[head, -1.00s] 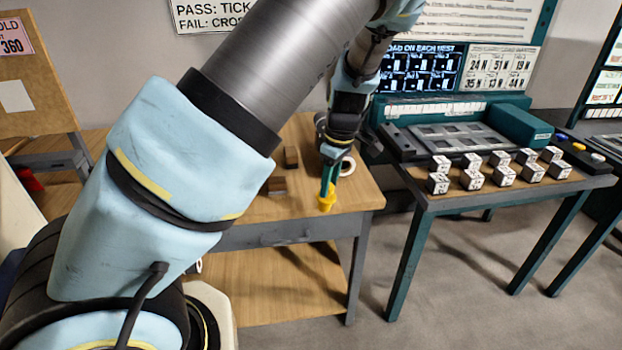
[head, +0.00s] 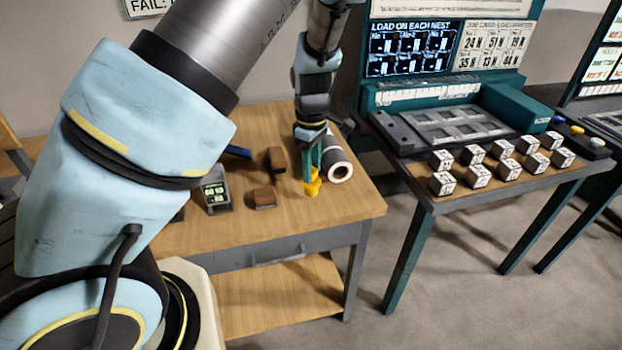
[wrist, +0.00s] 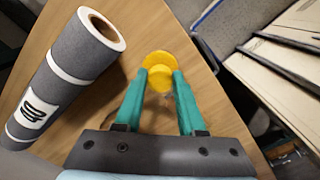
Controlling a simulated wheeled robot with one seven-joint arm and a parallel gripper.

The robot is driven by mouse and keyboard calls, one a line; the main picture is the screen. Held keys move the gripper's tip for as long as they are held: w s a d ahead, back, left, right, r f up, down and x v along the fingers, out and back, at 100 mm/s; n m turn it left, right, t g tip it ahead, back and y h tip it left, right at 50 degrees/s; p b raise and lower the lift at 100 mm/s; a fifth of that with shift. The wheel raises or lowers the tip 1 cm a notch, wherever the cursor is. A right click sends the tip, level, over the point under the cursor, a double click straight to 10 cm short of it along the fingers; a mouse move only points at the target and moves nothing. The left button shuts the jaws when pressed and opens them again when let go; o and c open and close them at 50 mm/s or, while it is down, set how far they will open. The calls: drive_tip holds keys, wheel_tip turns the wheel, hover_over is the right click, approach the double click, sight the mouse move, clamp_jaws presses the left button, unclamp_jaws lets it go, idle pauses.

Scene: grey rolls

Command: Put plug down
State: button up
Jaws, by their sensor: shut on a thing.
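The plug (head: 312,183) is yellow, and my gripper (head: 312,168) is shut on it, just over or at the wooden table top (head: 340,207). I cannot tell whether the plug touches the wood. In the wrist view the plug (wrist: 160,68) shows as a round yellow flange between the green fingertips of my gripper (wrist: 160,80). The fingers hide part of it. A grey roll (head: 336,160) with a white end lies just right of and behind the gripper; in the wrist view the roll (wrist: 66,75) is at the left.
The table's front right is bare. A separate bench (head: 500,190) with several marked cubes stands to the right, across a gap.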

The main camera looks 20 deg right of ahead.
drive_tip(key=shift+f+p, duration=0.3)
drive_tip(key=shift+f, duration=1.7)
drive_tip(key=shift+f, duration=0.1)
drive_tip(key=o, duration=1.1)
drive_tip(key=shift+c, duration=0.2)
wheel_tip(320, 180, up, 12)
drive_tip(key=shift+r+b, duration=0.15)
drive_tip(key=shift+b, duration=0.55)
drive_tip(key=s+a+r+m, duration=0.1)
drive_tip(key=a+m, duration=0.2)
drive_tip(key=a, duration=0.7)
drive_tip(key=s+a+r+m+t, duration=0.1)
drive_tip(key=a+r+m, duration=0.1)
drive_tip(key=a, duration=0.8)
drive_tip(key=s+a+r+m, duration=0.1)
drive_tip(key=s+a+m, duration=0.1)
drive_tip(key=a, duration=0.8)
drive_tip(key=shift+r+m+t, duration=0.3)
drive_tip(key=shift+m, duration=0.6)
drive_tip(key=shift+a, duration=0.1)
